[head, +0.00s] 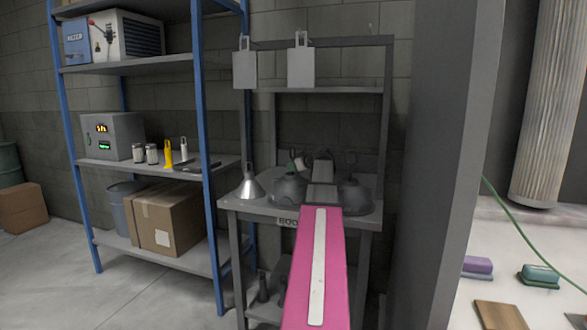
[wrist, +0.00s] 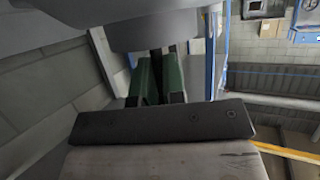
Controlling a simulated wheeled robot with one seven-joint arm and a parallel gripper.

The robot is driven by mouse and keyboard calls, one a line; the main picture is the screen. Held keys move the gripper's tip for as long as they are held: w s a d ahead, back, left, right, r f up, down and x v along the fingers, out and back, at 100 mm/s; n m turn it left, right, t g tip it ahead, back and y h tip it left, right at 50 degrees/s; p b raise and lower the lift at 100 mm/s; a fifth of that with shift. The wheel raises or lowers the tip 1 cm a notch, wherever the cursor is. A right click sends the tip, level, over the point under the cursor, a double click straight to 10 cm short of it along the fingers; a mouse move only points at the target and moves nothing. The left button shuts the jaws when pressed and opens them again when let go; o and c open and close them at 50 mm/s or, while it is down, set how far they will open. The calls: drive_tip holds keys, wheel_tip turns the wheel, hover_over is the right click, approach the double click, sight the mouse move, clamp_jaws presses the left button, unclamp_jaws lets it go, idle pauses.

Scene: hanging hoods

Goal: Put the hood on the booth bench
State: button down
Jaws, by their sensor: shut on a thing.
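Two dark grey, bell-shaped hoods with loops on top sit at the booth bench's top (head: 262,207), a grey metal bench with a partly hidden label. The left hood (head: 289,188) is beneath my gripper (head: 296,163); the right hood (head: 354,196) stands just right of my arm. In the wrist view my gripper (wrist: 158,82) has its green-padded fingers shut on the hood's upper part, and a grey rounded body (wrist: 150,30) fills the top. The left hood seems to be the held one. Whether its rim touches the bench is hidden.
A small shiny cone (head: 250,185) stands at the bench's left end. Two pale grey plates (head: 301,68) hang from the bench's upper frame. Blue shelving (head: 205,130) stands close on the left, and a grey pillar (head: 445,160) on the right.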

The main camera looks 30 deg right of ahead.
drive_tip(key=shift+f, duration=0.1)
drive_tip(key=c, duration=1.2)
unclamp_jaws()
drive_tip(key=v, duration=1.2)
drive_tip(key=shift+s, duration=0.1)
